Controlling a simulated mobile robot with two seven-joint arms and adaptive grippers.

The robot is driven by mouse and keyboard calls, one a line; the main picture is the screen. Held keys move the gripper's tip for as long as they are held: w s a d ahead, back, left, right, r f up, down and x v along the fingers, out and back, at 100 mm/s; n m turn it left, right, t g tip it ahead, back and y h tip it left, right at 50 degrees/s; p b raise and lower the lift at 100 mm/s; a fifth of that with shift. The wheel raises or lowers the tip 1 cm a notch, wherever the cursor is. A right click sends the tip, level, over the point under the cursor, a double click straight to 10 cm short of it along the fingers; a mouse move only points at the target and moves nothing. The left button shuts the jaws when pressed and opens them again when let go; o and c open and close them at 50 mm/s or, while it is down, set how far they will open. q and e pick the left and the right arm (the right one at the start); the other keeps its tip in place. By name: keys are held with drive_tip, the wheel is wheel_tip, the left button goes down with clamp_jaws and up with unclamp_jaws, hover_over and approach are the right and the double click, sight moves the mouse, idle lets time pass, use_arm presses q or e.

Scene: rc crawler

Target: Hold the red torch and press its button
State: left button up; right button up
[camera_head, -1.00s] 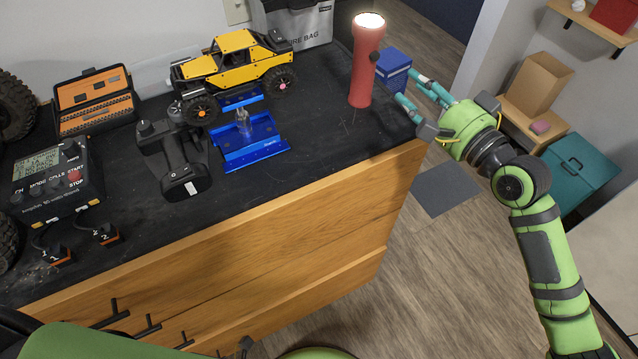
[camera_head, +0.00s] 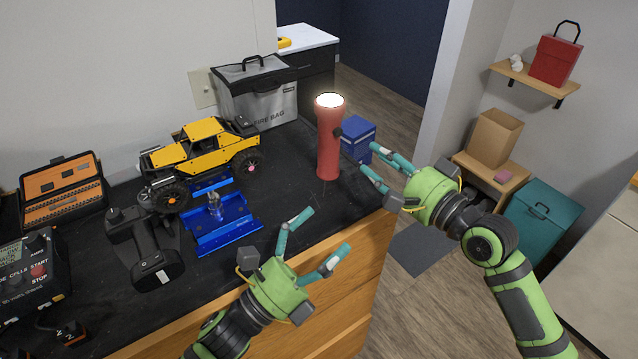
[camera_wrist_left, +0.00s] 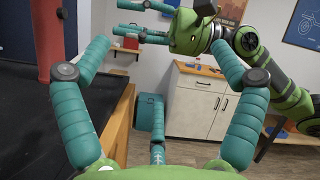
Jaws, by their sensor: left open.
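The red torch (camera_head: 329,145) stands upright on the black bench top near its right end, with its top glowing white. A dark round button (camera_head: 338,132) shows on its right side. My right gripper (camera_head: 386,163) is open and empty to the right of the torch, its fingers pointing at it but apart from it. My left gripper (camera_head: 318,238) is open and empty, lower in the head view, over the bench's front edge and short of the torch. In the left wrist view the left fingers (camera_wrist_left: 165,75) are spread, and part of the torch (camera_wrist_left: 38,35) shows at the upper left.
A yellow crawler (camera_head: 203,150), a blue stand (camera_head: 222,222) and a black transmitter (camera_head: 145,248) are left of the torch. A grey fire bag (camera_head: 262,95) stands behind it. A blue box (camera_head: 357,140) is beyond it. Bare bench top lies in front of the torch.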

use_arm(q)
drive_tip(key=w+r+t+y, duration=0.2)
drive_tip(key=w+t+y, duration=0.3)
drive_tip(key=w, duration=0.4)
drive_tip(key=n+y, duration=0.1)
drive_tip(key=y, duration=0.9)
approach(323, 153)
drive_tip(key=shift+g, duration=0.4)
drive_tip(key=w, duration=0.1)
drive_tip(key=w+d+r, duration=0.1)
drive_tip(key=w+r, duration=0.1)
drive_tip(key=w, duration=0.1)
drive_tip(key=shift+d, duration=0.15)
drive_tip(key=shift+w+f+g+y, duration=0.2)
drive_tip(key=shift+w+g+y, duration=0.1)
drive_tip(key=shift+w+y, duration=0.15)
drive_tip(key=shift+n, duration=0.3)
drive_tip(key=shift+w+d+f, duration=0.1)
drive_tip(key=shift+w+d, duration=0.05)
drive_tip(key=shift+w, duration=3.35)
use_arm(e)
drive_tip(key=shift+w, duration=0.1)
use_arm(q)
drive_tip(key=c, duration=1.4)
use_arm(e)
clamp_jaws()
